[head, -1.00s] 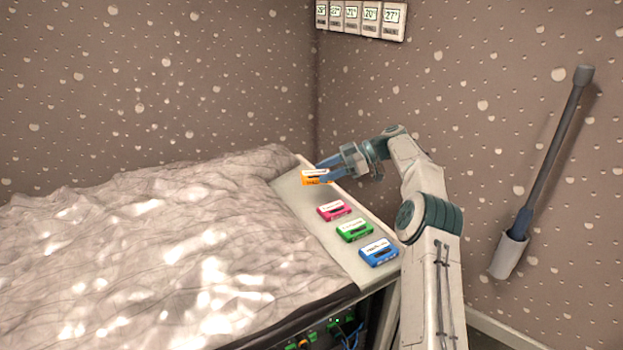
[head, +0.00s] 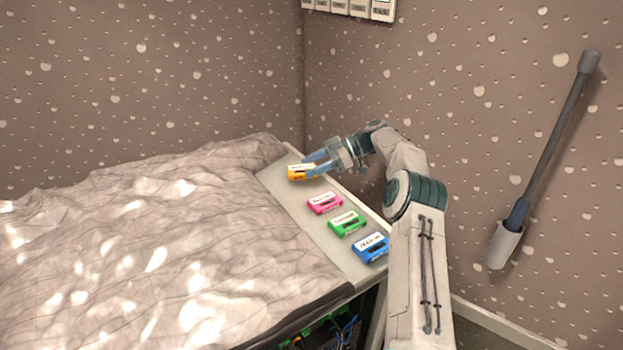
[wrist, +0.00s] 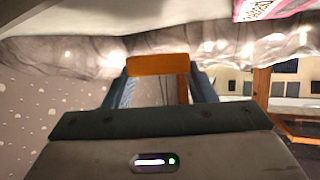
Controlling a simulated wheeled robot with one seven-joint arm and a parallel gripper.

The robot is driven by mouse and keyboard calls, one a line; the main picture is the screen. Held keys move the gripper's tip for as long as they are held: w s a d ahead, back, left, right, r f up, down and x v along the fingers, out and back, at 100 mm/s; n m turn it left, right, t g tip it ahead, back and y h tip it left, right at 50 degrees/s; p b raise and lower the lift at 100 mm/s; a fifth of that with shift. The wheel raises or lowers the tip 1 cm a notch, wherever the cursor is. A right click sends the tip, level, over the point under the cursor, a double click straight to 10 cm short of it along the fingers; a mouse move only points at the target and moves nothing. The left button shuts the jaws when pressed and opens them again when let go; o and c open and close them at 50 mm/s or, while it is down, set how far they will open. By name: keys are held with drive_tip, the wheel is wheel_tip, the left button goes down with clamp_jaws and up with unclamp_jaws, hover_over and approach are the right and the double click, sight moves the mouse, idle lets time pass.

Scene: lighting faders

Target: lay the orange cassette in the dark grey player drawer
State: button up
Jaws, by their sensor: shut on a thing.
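The orange cassette (head: 299,172) is at the far end of the pale ledge in the head view. My gripper (head: 308,166) is shut on it from the right side. In the wrist view the orange cassette (wrist: 158,64) sits between the two blue fingertips, its edge facing the camera. From these views I cannot tell for certain whether it is clear of the ledge or touching it. No dark grey player drawer can be made out in either view.
Pink (head: 324,203), green (head: 347,223) and blue (head: 371,247) cassettes lie in a row on the pale ledge (head: 283,188). A rumpled grey cover (head: 150,240) spreads to the left. A grey pole in a holder (head: 505,245) hangs on the right wall.

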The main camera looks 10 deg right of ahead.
sight(313, 186)
wheel_tip(313, 186, down, 5)
drive_tip(key=shift+r, duration=0.1)
drive_tip(key=o, duration=1)
drive_tip(key=shift+p, duration=0.85)
drive_tip(key=b+v, duration=0.2)
drive_tip(key=v, duration=0.1)
drive_tip(key=b+v, duration=0.1)
drive_tip(key=v, duration=0.1)
drive_tip(key=shift+w+d+f, duration=0.1)
drive_tip(key=shift+d+f, duration=0.05)
drive_tip(key=shift+f, duration=0.25)
drive_tip(key=shift+d+r+p, duration=0.2)
drive_tip(key=shift+r+p, duration=0.05)
drive_tip(key=shift+p, duration=0.05)
drive_tip(key=shift+v, duration=0.8)
